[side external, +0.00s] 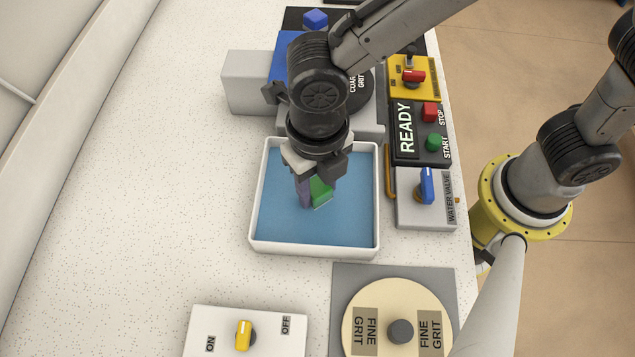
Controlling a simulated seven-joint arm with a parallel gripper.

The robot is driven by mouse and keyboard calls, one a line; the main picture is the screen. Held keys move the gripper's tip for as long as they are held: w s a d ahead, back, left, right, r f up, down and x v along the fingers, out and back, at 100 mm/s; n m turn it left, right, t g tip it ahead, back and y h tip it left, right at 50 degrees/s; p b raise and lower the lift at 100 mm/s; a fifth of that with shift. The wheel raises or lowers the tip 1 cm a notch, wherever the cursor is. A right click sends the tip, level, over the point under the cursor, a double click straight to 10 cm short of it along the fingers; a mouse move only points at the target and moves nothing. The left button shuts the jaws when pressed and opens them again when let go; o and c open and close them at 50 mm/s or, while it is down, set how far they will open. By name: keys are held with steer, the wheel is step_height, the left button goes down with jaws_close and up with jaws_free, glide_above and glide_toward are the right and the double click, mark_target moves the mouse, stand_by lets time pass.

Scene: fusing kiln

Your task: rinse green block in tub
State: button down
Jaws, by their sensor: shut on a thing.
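The green block (320,191) is between the fingers of my gripper (316,196), which is shut on it and points down over the tub. The block is partly hidden by the fingers. The white-rimmed square tub (254,220) holds flat blue water (345,225). The block is within the tub's outline, near its middle. I cannot tell whether the block is touching the water or just above it.
A water valve panel (412,217) with a blue knob (427,186) stands right of the tub, below a READY panel (406,128). A fine grit wheel (380,329) and an ON/OFF switch panel (275,345) lie nearer the front. The left counter (130,200) is clear.

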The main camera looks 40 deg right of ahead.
mark_target(318, 187)
steer(key=shift+r, duration=3.6)
